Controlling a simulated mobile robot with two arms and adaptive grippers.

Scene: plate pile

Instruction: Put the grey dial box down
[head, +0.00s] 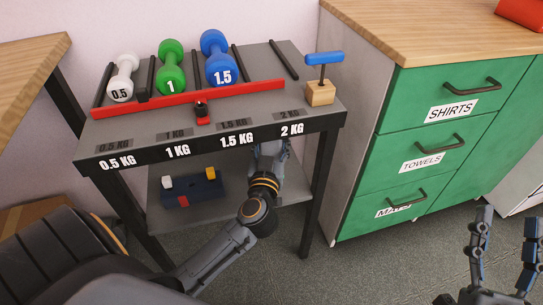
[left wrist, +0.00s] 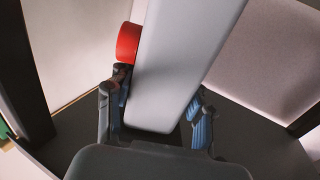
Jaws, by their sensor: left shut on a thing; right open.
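The grey dial box (left wrist: 180,60) fills the middle of the left wrist view as a long light-grey block, with a red round dial (left wrist: 128,43) on its left side. My left gripper (left wrist: 157,98) is shut on it, with a blue-padded finger on each side. In the head view my left arm reaches under the front edge of the rack's upper shelf, over the lower shelf (head: 240,219); the gripper and box are mostly hidden there. I cannot tell if the box touches the shelf. My right gripper (head: 504,258) is open and empty at the lower right.
A dark-blue block with white, yellow and red parts (head: 193,190) lies on the lower shelf, left of my left arm. Dumbbells, white (head: 123,78), green (head: 171,68) and blue (head: 217,58), rest above. A blue-handled wooden block (head: 320,93) stands at right. Green drawers (head: 425,140) stand beside the rack.

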